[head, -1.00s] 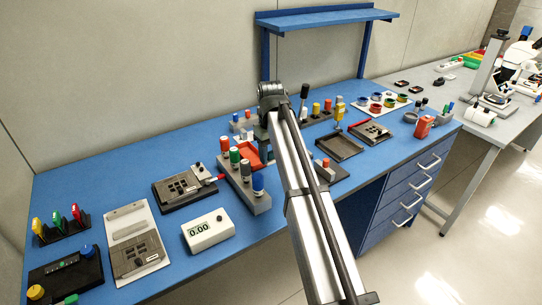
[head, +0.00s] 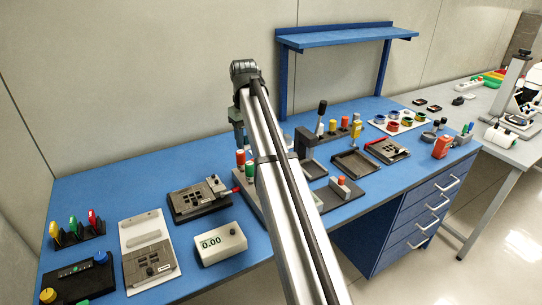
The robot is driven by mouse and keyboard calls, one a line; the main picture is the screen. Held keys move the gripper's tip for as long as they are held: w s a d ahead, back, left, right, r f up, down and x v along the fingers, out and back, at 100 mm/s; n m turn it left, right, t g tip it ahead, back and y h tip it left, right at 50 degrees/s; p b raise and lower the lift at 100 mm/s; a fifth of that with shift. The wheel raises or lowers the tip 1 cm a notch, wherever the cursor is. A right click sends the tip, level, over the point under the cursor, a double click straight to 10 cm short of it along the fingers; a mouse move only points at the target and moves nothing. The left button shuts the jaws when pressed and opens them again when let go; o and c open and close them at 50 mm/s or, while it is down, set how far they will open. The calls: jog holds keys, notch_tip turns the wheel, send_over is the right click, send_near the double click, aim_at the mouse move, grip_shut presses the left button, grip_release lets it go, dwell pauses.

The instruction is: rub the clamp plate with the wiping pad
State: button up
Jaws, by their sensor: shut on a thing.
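My gripper (head: 239,142) points down from the end of my arm, left of the arm's upper end, above the rack of bottles. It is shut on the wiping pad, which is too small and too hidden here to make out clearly. A dark grey clamp plate (head: 190,198) with small square windows lies on a black base, lower left of my gripper and apart from it. A similar windowed plate (head: 150,263) lies on a white board, and another (head: 390,149) sits at the right with a red handle.
A white meter (head: 221,243) reading 0.00 stands in front of the black base. The bottle rack (head: 247,190) is partly behind my arm. An empty dark tray (head: 356,164) and colored spools (head: 398,120) are to the right. The blue table (head: 130,185) is clear behind the plates.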

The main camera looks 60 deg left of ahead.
jog(key=s+a+r, duration=0.3)
jog(key=s, duration=0.1)
jog(key=m, duration=0.1)
send_over(189, 189)
notch_tip(189, 189, down, 11)
jog(key=shift+d+f, duration=0.15)
jog(key=shift+f, duration=2.8)
jog(key=shift+s+f, duration=0.65)
jog(key=shift+f, duration=0.2)
jog(key=shift+c, duration=0.4)
jog(key=shift+s, duration=1.45)
jog(key=w, duration=0.4)
jog(key=shift+w, duration=0.1)
notch_tip(189, 189, up, 8)
